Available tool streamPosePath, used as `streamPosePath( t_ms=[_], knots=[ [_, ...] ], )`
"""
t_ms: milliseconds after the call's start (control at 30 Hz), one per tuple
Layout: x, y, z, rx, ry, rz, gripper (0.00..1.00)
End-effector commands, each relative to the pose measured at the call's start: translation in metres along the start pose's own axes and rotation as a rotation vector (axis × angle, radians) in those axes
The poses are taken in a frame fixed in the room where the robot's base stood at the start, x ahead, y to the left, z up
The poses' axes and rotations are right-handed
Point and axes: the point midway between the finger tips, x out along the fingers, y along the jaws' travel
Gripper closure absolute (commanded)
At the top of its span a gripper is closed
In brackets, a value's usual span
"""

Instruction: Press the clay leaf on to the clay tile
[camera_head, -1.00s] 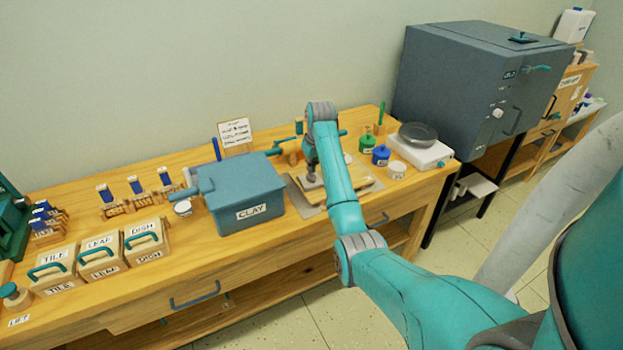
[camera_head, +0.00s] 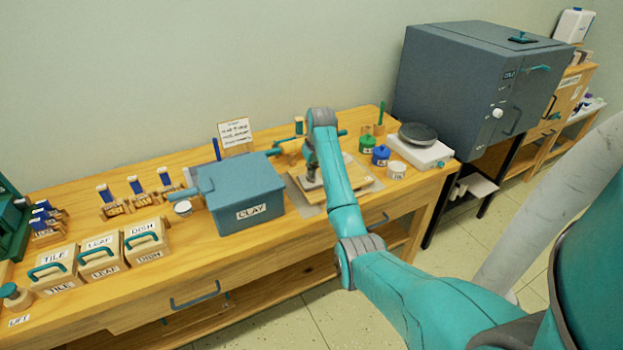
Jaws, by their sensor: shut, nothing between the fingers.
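A light wooden board (camera_head: 361,180) lies on a grey mat (camera_head: 296,196) on the bench, right of the clay box. My gripper (camera_head: 311,179) points down over the left part of the board, and its fingers look shut and empty. A small pale patch shows at the fingertips, perhaps the clay tile. I cannot tell the clay leaf apart from it. My forearm covers the middle of the board. Whether the fingertips touch the clay is too small to tell.
A blue-grey clay box (camera_head: 243,190) stands close left of my gripper. A scale (camera_head: 421,153) with a dark bowl, green jar (camera_head: 367,144) and blue jar (camera_head: 381,155) stand right. A sign (camera_head: 235,133) stands behind. Boxes labelled TILE, LEAF and DISH are at left.

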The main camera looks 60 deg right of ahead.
Motion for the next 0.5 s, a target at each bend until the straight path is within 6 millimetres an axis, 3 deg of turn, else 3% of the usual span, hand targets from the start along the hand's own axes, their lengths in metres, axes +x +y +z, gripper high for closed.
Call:
streamPosePath(
  t_ms=[500],
  knots=[
    [-0.0047, -0.0001, -0.0006, 0.0, -0.003, -0.001, 1.0]
  ],
)
